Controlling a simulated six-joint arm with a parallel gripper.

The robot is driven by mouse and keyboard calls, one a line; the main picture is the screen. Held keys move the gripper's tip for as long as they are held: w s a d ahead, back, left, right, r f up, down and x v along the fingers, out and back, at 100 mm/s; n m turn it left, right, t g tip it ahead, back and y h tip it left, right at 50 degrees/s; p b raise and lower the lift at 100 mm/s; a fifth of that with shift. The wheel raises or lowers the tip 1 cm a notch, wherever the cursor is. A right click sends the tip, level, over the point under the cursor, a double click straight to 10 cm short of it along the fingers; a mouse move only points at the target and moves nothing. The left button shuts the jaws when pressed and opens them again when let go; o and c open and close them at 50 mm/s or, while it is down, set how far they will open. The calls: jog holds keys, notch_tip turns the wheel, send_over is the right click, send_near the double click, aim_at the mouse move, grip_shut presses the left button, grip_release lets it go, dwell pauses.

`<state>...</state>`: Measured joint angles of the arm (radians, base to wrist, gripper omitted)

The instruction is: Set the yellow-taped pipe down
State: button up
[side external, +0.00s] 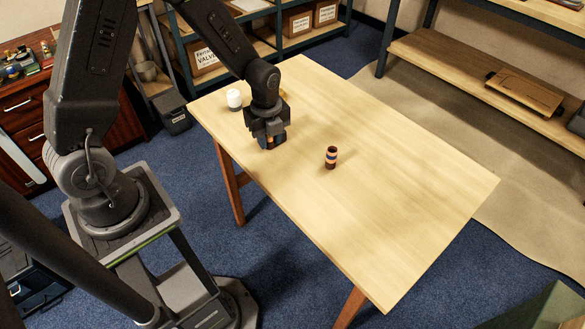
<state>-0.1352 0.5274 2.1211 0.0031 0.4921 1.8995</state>
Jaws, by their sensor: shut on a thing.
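My gripper (269,141) points down over the left part of the wooden table (400,205), close to its surface. It is shut on a pipe, of which only a small brownish-yellow bit shows between the fingers; the fingers hide most of it. I cannot tell whether the pipe touches the table. A second short, dark copper pipe (331,157) with a blue band stands upright on the table, to the right of my gripper and apart from it.
A white, dark-based cylinder (234,99) stands near the table's back left corner, behind my gripper. The table's right and front parts are clear. Shelves with boxes (203,57) stand behind, and a wooden shelf (490,85) stands to the right.

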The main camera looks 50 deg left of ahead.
send_over(293, 176)
notch_tip(293, 176, down, 4)
jog(key=shift+a, duration=0.15)
jog(key=shift+f, duration=2)
jog(key=shift+f, duration=0.15)
jog(key=o, duration=0.9)
